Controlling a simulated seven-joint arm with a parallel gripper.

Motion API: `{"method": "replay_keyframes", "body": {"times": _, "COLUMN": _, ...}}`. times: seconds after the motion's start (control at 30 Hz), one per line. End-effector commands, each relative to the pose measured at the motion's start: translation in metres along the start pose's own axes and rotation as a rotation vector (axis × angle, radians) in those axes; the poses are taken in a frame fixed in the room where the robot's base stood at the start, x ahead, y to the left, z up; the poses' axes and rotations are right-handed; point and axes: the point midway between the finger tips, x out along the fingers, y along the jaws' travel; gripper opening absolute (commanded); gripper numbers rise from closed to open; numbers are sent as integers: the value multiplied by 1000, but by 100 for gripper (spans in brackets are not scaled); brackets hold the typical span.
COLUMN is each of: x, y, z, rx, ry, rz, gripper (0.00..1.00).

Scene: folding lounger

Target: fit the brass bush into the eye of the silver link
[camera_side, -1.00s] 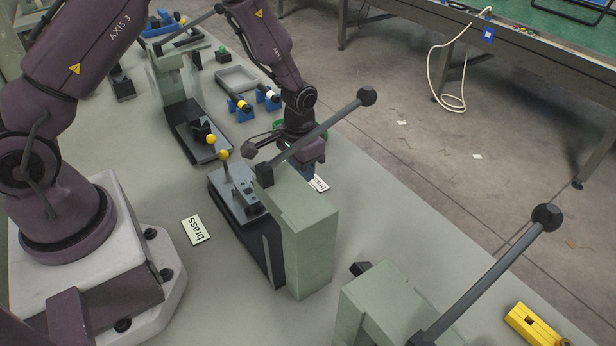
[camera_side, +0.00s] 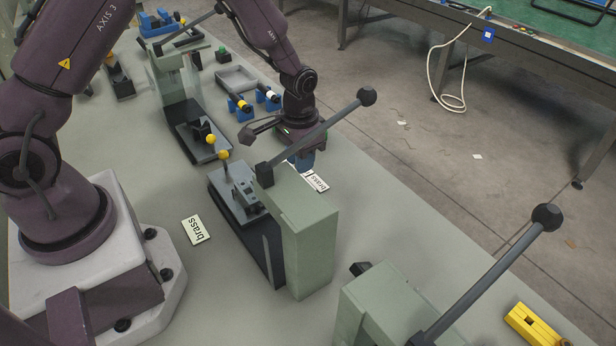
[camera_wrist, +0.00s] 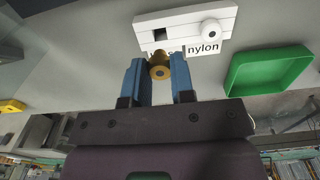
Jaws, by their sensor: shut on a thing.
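The brass bush (camera_wrist: 160,71) is a short golden cylinder with a hole, held between the blue fingertips of my gripper (camera_wrist: 159,75) in the wrist view. In the side view my gripper (camera_side: 304,161) is beyond the near press, partly behind its lever; the bush cannot be made out there. The near press (camera_side: 308,240) is pale green, with a grey fixture (camera_side: 240,190) and a yellow-knobbed lever on its dark base. I cannot clearly tell the silver link or its eye from this fixture.
A white holder (camera_wrist: 186,28) with a square opening and a white bush is beyond my fingers, above a "nylon" label (camera_wrist: 204,49). A green tray (camera_wrist: 268,72) is to its right. Long press levers (camera_side: 320,125) reach over the bench.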

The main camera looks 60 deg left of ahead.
Motion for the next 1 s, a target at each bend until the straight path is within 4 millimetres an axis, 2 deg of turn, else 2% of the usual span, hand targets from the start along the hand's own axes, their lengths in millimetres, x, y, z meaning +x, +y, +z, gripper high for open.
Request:
{"method": "replay_keyframes", "body": {"times": 0.17, "x": -3, "y": -1, "z": -2, "rx": -3, "ry": 2, "rz": 0, "gripper": 0}}
{"method": "replay_keyframes", "body": {"times": 0.27, "x": -19, "y": -7, "z": -4, "rx": -16, "ry": 7, "rz": -1, "gripper": 0}}
{"method": "replay_keyframes", "body": {"times": 0.37, "x": -40, "y": -14, "z": 11, "rx": -59, "ry": 6, "rz": 0, "gripper": 0}}
{"method": "replay_keyframes", "body": {"times": 0.5, "x": -62, "y": -21, "z": 51, "rx": -209, "ry": 3, "rz": 0, "gripper": 0}}
{"method": "replay_keyframes", "body": {"times": 0.7, "x": -68, "y": -22, "z": 101, "rx": -423, "ry": 0, "rz": 0, "gripper": 0}}
{"method": "replay_keyframes", "body": {"times": 0.8, "x": -64, "y": -20, "z": 112, "rx": -492, "ry": 0, "rz": 0, "gripper": 0}}
{"method": "replay_keyframes", "body": {"times": 1.0, "x": -64, "y": -20, "z": 111, "rx": -525, "ry": 2, "rz": 0, "gripper": 0}}
